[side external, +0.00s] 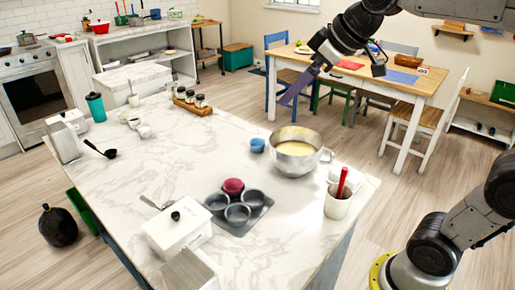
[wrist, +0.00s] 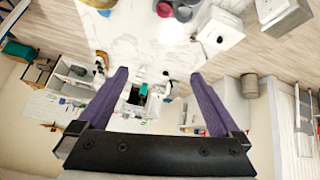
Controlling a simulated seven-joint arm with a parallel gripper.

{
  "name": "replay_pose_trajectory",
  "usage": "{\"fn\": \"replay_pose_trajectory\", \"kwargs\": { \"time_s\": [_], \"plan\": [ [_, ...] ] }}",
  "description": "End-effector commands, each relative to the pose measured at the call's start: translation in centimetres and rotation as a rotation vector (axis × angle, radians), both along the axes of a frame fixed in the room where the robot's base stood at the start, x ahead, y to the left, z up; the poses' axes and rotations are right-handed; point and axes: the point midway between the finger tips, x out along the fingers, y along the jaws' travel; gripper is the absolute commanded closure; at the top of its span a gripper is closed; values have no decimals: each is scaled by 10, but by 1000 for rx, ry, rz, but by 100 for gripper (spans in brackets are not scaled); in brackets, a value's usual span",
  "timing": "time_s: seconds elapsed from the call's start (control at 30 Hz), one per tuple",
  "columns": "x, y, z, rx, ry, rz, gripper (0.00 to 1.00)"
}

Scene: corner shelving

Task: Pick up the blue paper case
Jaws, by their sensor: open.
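The blue paper case (side external: 257,145) sits on the marble island top, just left of the metal mixing bowl (side external: 296,150). A muffin tin (side external: 262,208) stands nearer the front, with a red case (side external: 233,186) in one cup. My gripper (side external: 288,97) is raised above and behind the bowl, well apart from the blue case. Its purple fingers are spread with nothing between them in the wrist view (wrist: 160,75). In that view the red case (wrist: 164,9) is at the top edge. A small blue shape (wrist: 105,12) at the top left may be the blue case.
A white cup with a red-handled tool (side external: 339,203) stands right of the tin. A white lidded box (side external: 178,229) is at the front left, a jar rack (side external: 194,103) at the back. The island's middle left is clear. A wooden table (side external: 350,72) stands behind.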

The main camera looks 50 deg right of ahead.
Motion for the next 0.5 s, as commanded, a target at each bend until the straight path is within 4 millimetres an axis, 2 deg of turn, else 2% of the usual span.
{"fn": "replay_pose_trajectory", "kwargs": {
  "time_s": [0.03,0.1,0.27,0.37,0.5],
  "plan": [
    [25,-8,2,-4,7,-1,0],
    [55,-19,3,-9,9,-1,0],
    [122,-51,-7,-16,24,-7,0],
    [161,-76,-24,-16,40,-17,0],
    [208,-114,-60,-7,71,-41,0]
  ]
}}
